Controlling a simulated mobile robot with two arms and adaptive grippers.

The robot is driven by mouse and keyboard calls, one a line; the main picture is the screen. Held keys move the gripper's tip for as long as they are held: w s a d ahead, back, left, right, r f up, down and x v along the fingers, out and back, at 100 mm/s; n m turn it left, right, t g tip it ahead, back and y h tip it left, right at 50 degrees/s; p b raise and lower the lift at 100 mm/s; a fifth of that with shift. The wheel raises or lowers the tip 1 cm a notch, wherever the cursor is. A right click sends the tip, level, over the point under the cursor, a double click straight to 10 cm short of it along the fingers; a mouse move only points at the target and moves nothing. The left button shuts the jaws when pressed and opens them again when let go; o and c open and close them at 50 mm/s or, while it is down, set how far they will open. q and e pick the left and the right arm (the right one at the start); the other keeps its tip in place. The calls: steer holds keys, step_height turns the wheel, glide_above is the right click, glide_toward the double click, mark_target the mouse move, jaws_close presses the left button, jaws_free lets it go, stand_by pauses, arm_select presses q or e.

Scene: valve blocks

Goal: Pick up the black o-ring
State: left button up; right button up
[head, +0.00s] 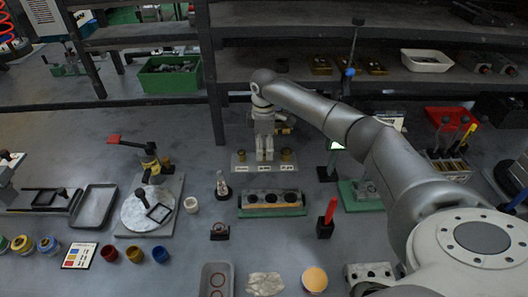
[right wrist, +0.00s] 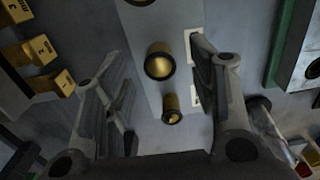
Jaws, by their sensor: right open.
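My right gripper (head: 264,152) points down over a pale plate (head: 240,167) with white labels and brass posts. In the right wrist view the right gripper (right wrist: 158,78) is open, with a finger on each side and nothing held. Between the fingers I see a brass post (right wrist: 160,62) with a dark band around its rim and a smaller-looking brass post (right wrist: 172,110) on the plate (right wrist: 148,122). I cannot tell whether the dark band is the black o-ring. No separate black o-ring shows clearly. My left gripper is not in view.
A grey tray (head: 208,270) with reddish rings lies at the front. A block with dark holes (head: 270,199) on a green base stands before the labelled plate. A red-handled tool (head: 328,217) stands upright nearby. In the right wrist view, yellow blocks (right wrist: 42,50) lie at left.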

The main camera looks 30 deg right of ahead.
steer(key=shift+f, duration=0.2)
stand_by(0.5)
steer(key=c, duration=0.7)
